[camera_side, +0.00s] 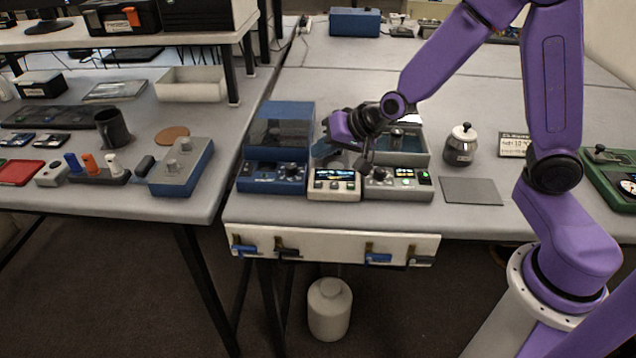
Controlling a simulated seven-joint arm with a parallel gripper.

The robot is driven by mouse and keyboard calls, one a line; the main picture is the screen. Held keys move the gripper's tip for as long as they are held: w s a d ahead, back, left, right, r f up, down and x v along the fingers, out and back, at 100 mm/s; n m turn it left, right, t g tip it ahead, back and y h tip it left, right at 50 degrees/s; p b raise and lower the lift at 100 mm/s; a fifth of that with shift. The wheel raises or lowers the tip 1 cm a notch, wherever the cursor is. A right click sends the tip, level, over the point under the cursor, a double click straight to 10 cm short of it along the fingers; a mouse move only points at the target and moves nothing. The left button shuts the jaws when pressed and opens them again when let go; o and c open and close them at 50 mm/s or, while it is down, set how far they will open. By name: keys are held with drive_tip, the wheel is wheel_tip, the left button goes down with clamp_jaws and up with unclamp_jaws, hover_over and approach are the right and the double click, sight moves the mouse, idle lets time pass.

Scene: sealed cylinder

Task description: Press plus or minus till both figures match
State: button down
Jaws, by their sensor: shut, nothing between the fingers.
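A small cream box (334,194) with a dark display and a row of buttons stands at the front edge of the table, between two bench devices. The grey device (398,193) on its right has a small lit panel and a dark knob. The blue device (272,186) on its left has a knob and a clear dark cover. The figures and button signs are too small to read. My gripper (366,166) is shut and empty, pointing down above and behind the gap between cream box and grey device. I cannot tell if it touches anything.
A rail with clips (330,246) runs along the table's front.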

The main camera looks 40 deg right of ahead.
sight(322, 184)
drive_tip(key=shift+f, duration=2.7)
drive_tip(key=shift+f, duration=0.4)
drive_tip(key=shift+f, duration=0.35)
idle(0.5)
drive_tip(key=shift+r, duration=0.15)
idle(0.3)
drive_tip(key=shift+r, duration=0.65)
drive_tip(key=shift+r, duration=0.1)
drive_tip(key=shift+r, duration=2.4)
idle(0.4)
